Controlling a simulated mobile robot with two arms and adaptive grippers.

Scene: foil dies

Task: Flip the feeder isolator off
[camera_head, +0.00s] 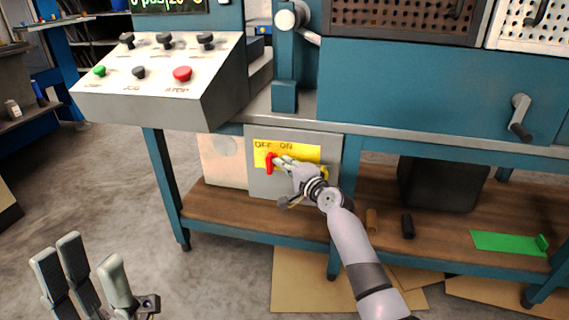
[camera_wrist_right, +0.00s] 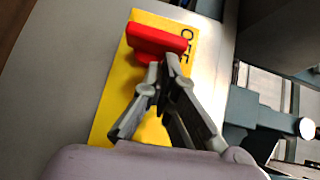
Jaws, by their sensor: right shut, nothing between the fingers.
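The feeder isolator is a grey box (camera_head: 262,186) under the bench with a yellow plate (camera_head: 312,152) lettered OFF and ON. Its red handle (camera_head: 269,164) stands at the plate's left end, below the word OFF. The handle also shows in the right wrist view (camera_wrist_right: 156,39), beside the OFF lettering. My right gripper (camera_head: 278,160) is shut and empty, with its tips right beside the handle on the ON side. In the wrist view the tips (camera_wrist_right: 165,62) meet the handle's edge; I cannot tell if they touch. My left gripper (camera_head: 85,270) is open and empty, away from the isolator.
A sloped control panel (camera_head: 120,105) with knobs and buttons overhangs at upper left. The teal bench (camera_head: 420,100) is above right. The wooden lower shelf (camera_head: 215,205) holds a dark bin (camera_head: 442,183) and a green piece (camera_head: 505,242). The floor at left is open.

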